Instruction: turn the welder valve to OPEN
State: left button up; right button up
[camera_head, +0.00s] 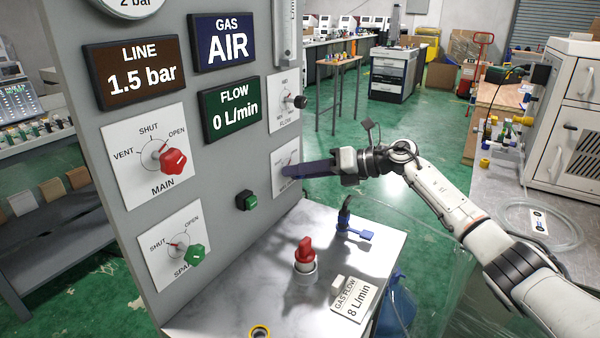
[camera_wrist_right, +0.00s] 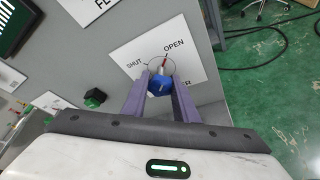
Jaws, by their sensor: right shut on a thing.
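The welder valve has a blue knob (camera_wrist_right: 161,86) on a white plate (camera_wrist_right: 190,68) marked SHUT and OPEN, with the rest of its label partly covered. A thin red pointer above the knob points up, slightly right, toward OPEN. My right gripper (camera_wrist_right: 160,92) is shut on the blue knob, one purple finger on each side. In the camera_head view my right gripper (camera_head: 292,171) reaches the plate (camera_head: 283,157) from the right and hides the knob. My left gripper is not in view.
The panel also carries a red MAIN knob (camera_head: 172,160), a green SPARE knob (camera_head: 195,254), a black FLOW knob (camera_head: 299,102) and a green button (camera_head: 247,201). Below, a bench top (camera_head: 232,305) holds a red-topped fitting (camera_head: 305,256), a blue-handled part (camera_head: 355,233) and a GAS FLOW card (camera_head: 350,298).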

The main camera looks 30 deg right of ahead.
jog(key=o, duration=1.1)
jog(key=shift+c, duration=0.2)
jog(key=b+v, duration=0.2)
jog(key=v, duration=0.8)
jog(key=shift+d, duration=0.1)
